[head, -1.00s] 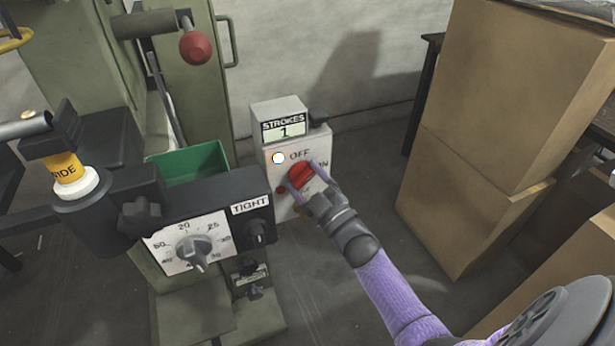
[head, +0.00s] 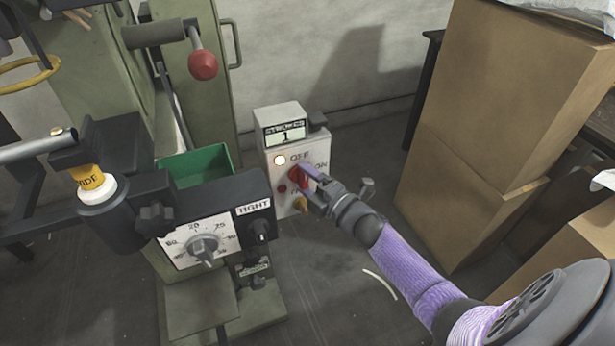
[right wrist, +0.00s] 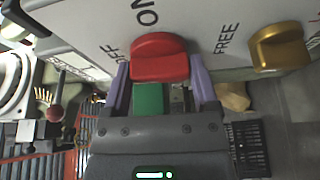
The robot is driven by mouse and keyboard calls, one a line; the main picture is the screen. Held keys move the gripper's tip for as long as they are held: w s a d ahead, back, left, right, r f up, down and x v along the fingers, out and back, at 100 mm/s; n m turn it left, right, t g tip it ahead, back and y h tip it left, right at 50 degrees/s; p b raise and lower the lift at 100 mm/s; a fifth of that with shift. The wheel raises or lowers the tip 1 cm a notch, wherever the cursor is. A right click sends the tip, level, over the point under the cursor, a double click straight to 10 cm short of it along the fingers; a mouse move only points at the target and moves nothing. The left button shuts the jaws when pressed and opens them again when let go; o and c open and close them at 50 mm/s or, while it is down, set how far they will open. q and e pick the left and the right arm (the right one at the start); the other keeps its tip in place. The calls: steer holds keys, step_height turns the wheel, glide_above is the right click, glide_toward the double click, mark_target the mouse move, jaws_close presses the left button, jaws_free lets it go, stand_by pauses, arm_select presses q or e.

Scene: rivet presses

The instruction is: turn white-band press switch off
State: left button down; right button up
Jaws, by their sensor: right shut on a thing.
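The switch is a red knob (head: 295,176) on a grey control box (head: 283,147) beside the press, with OFF and ON marked around it. A round lamp on the box glows white. The white band (head: 95,193) is on the press's left cylinder, below a yellow band. My right gripper (head: 305,184) reaches in from the right and is shut on the red knob. In the right wrist view, the red knob (right wrist: 160,58) sits between the two purple fingertips, near OFF; its exact pointing is unclear. My left gripper is not in view.
A yellow knob (right wrist: 277,47) marked FREE is beside the red one. A dial panel (head: 200,241) and green bin (head: 196,166) stand to the left. A red-balled lever (head: 203,65) is above. Cardboard boxes (head: 480,130) stand at the right; floor lies open between.

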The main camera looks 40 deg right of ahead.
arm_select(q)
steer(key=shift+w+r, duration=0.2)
arm_select(e)
steer(key=shift+n, duration=0.3)
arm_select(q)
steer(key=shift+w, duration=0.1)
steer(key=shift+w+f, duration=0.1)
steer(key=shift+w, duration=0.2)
arm_select(e)
steer(key=shift+f, duration=0.1)
steer(key=o, duration=1.1)
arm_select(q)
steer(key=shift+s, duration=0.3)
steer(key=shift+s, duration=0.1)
